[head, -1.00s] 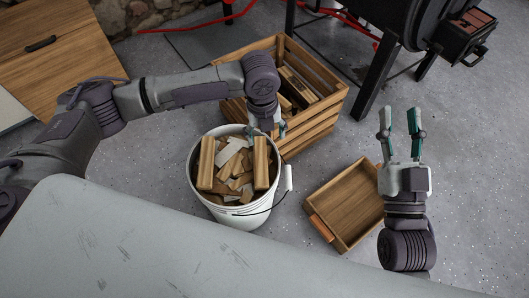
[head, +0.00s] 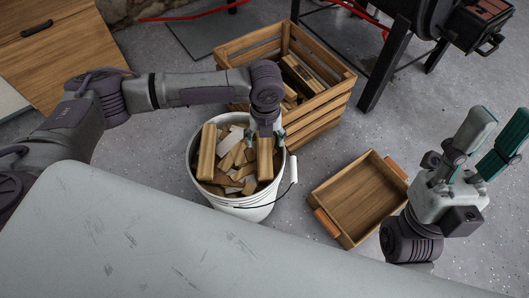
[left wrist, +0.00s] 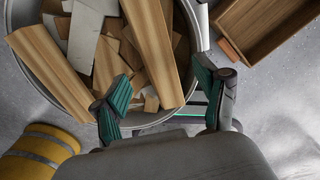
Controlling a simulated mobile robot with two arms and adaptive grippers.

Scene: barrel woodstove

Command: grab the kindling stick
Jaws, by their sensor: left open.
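A white bucket (head: 236,202) holds several pieces of wood. One kindling stick (head: 265,160) stands tilted at its right side; another thick stick (head: 207,152) leans at its left. My left gripper (head: 266,135) points down over the bucket's right side, at the right stick's upper end. In the left wrist view the open fingers (left wrist: 165,88) lie either side of the line of that stick (left wrist: 152,45), whose near end reaches toward the gap. Contact cannot be told. My right gripper (head: 496,138) is raised at the right, fingers apart and empty.
A slatted wooden crate (head: 315,112) with split wood stands behind the bucket. A wooden tray (head: 350,195) lies to its right on the floor. The black stove (head: 425,20) is at the back right, a wooden cabinet (head: 60,45) at the back left.

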